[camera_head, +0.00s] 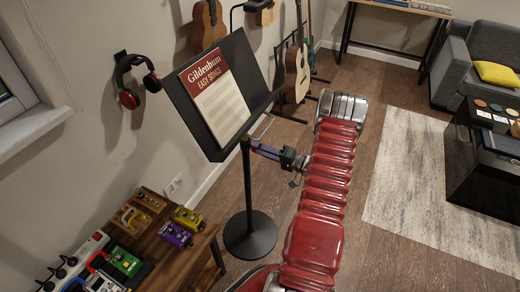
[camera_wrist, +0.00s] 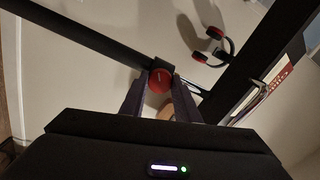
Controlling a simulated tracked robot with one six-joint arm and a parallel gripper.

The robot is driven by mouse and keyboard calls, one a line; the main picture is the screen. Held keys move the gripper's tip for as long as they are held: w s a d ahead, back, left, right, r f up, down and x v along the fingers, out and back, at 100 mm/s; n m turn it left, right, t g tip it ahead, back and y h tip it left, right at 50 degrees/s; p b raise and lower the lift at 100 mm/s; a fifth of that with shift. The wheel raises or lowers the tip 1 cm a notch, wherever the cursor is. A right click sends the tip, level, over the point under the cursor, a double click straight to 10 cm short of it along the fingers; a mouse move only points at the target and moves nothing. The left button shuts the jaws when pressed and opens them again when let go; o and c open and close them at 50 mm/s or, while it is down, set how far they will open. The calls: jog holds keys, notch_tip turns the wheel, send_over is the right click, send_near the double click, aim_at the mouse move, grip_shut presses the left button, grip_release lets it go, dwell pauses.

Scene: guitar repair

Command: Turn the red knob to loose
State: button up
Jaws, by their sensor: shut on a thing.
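The red knob (camera_wrist: 160,79) is a round disc on the black pole of the music stand (camera_head: 247,190). In the wrist view it sits between the fingertips of my gripper (camera_wrist: 160,88), which are shut on it from both sides. In the head view my gripper (camera_head: 256,146) reaches left to the pole just below the stand's tilted desk. The knob cannot be made out there. I see no mark showing whether it is tight or loose.
A songbook (camera_head: 216,88) rests on the stand's desk. A wooden table (camera_head: 188,262) with several effect pedals stands at lower left. Red headphones (camera_head: 135,80) hang on the wall. Guitars (camera_head: 297,72) stand behind. The floor right of the stand is open beyond my arm.

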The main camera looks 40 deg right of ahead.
jog(key=n, duration=0.4)
jog(key=shift+s+a+f+n, duration=0.1)
jog(key=shift+f+n, duration=0.2)
jog(key=shift+n, duration=0.1)
jog(key=o, duration=1.1)
jog(key=shift+r, duration=0.15)
jog(key=shift+c, duration=0.2)
jog(key=v, duration=1.3)
jog(key=shift+s, duration=0.35)
